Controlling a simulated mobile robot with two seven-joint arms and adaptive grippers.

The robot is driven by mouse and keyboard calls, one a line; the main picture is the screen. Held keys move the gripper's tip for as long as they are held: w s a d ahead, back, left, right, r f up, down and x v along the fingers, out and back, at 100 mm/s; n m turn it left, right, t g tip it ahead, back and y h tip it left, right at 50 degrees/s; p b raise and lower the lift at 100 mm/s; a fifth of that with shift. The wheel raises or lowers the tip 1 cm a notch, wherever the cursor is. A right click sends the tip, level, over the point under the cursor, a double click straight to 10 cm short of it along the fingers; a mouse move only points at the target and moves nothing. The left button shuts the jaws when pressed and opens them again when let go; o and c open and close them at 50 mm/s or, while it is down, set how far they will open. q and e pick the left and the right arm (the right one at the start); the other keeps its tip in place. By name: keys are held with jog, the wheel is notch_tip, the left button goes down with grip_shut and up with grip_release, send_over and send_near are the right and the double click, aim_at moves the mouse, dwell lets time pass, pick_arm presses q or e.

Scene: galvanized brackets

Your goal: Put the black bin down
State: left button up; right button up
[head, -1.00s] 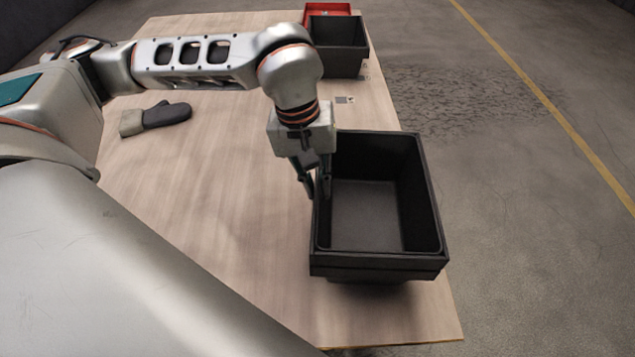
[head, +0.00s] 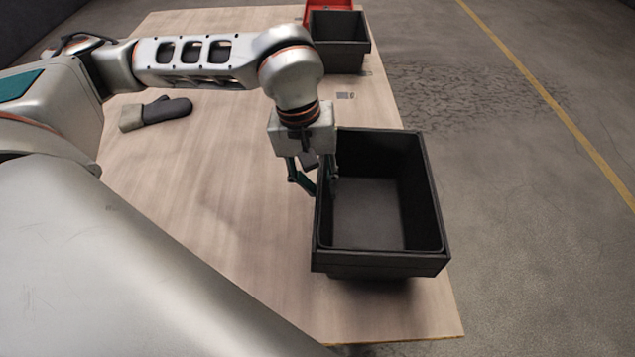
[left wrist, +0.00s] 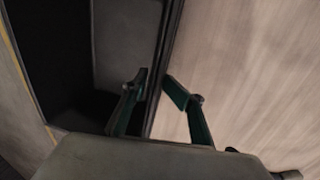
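The black bin (head: 381,262) is an empty, open-topped box at the near right of the table, upright. Its right side reaches the table's edge in the picture. My left gripper (head: 323,187) comes down on its left wall, one finger inside and one outside. In the left wrist view the fingers (left wrist: 156,76) straddle the bin's rim (left wrist: 167,50) and look closed on it. The bin's underside is mostly hidden, and I cannot tell whether it touches the table. My right gripper is not in view.
A grey and beige mitt (head: 160,112) lies at the left. A second dark bin (head: 340,45) stands at the far end beside a red bin (head: 314,12). Floor lies beyond the right edge.

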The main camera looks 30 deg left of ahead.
pick_arm(q)
jog(key=shift+r, duration=0.45)
notch_tip(320, 180, up, 12)
jog(key=a+p, duration=0.1)
jog(key=p, duration=0.1)
jog(key=shift+s+a+r, duration=0.15)
jog(key=shift+s+a, duration=0.2)
jog(key=shift+s, duration=0.1)
